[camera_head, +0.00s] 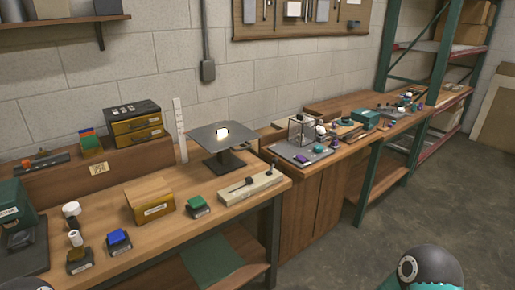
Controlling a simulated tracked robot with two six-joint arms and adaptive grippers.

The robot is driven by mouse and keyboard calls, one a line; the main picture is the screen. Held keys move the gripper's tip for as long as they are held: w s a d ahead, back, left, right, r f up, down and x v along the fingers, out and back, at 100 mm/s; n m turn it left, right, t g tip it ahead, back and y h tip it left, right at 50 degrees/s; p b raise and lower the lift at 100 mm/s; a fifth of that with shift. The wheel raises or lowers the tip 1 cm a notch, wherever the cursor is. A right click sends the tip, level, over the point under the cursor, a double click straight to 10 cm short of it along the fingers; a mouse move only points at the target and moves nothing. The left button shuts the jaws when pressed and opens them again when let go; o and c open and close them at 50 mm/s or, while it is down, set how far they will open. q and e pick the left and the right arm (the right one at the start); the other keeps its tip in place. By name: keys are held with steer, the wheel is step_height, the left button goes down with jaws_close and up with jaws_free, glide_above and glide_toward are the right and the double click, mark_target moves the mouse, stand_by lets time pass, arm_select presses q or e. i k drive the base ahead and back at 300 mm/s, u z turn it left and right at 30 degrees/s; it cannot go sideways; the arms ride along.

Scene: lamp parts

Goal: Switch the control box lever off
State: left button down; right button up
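A long, low pale wooden box (252,187) lies near the right end of the front workbench. It looks like the control box. A dark slider bar lies along its top, and a thin upright lever with a dark knob (273,161) stands at its right end. The exact lever setting is too small to tell. Behind it, a dark stand with a square plate (205,138) carries a small lit white lamp (222,131). Neither of my grippers is in view; only a rounded dark and teal part of my own arm shows at the bottom right.
A yellow-brown wooden box (151,200), a green block (197,206) and a blue block (118,242) stand left of the control box. A second bench (318,172) with small parts adjoins at the right. Open floor (340,250) lies in front of it.

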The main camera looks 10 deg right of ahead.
mark_target(275, 160)
steer(key=z, duration=0.1)
steer(key=i, duration=0.9)
steer(key=z, duration=0.75)
steer(key=i, duration=0.45)
steer(key=z, duration=0.25)
steer(key=k, duration=0.9)
steer(key=z, duration=0.15)
steer(key=i, duration=0.8)
